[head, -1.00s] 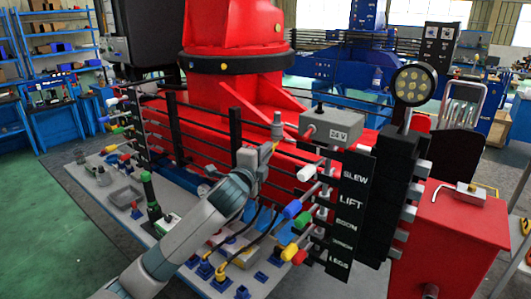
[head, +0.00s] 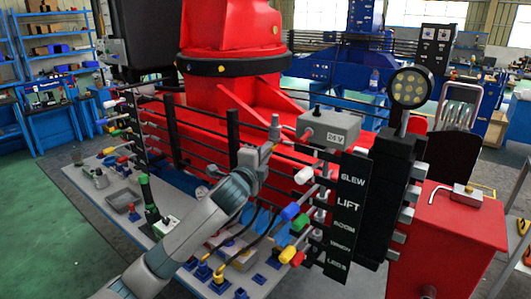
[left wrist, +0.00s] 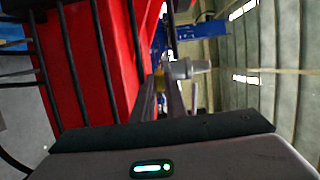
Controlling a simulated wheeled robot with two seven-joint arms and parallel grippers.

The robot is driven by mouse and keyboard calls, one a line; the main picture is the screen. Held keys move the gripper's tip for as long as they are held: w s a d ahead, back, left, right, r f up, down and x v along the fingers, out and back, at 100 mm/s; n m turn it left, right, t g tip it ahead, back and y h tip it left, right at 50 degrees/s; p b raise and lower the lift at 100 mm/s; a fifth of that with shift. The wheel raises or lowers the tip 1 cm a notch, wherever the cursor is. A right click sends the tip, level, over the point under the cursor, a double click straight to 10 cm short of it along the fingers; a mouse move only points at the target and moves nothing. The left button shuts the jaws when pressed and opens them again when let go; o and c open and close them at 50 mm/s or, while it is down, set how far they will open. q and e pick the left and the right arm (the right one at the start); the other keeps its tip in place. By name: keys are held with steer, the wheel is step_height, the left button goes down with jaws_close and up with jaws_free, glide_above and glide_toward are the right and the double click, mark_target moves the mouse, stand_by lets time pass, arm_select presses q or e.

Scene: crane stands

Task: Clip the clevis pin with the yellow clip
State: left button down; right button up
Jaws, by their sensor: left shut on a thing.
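My left gripper (head: 267,152) is near the middle of the head view, just below and left of the grey clevis pin (head: 275,127). The pin stands upright in front of the red crane body, left of the grey 24 V box. My left gripper is shut on the yellow clip, a small piece at the fingertips that is hard to make out in the head view. In the left wrist view the yellow clip (left wrist: 160,79) shows between the fingers, close against the grey pin (left wrist: 183,69). I cannot tell whether the clip is around the pin. My right gripper is not seen.
The grey 24 V box (head: 328,128) and the labelled lever panel (head: 348,205) stand right of my gripper. Black rails (head: 205,140) run behind it. A grey bench top (head: 90,185) with fittings and coloured connectors lies below. A round lamp (head: 411,87) stands at the right.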

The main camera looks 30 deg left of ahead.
arm_select(q)
steer(key=c, duration=1.7)
jaws_free()
steer(key=shift+s, duration=0.1)
steer(key=p+v, duration=0.1)
steer(key=v, duration=0.4)
steer(key=shift+p, duration=0.35)
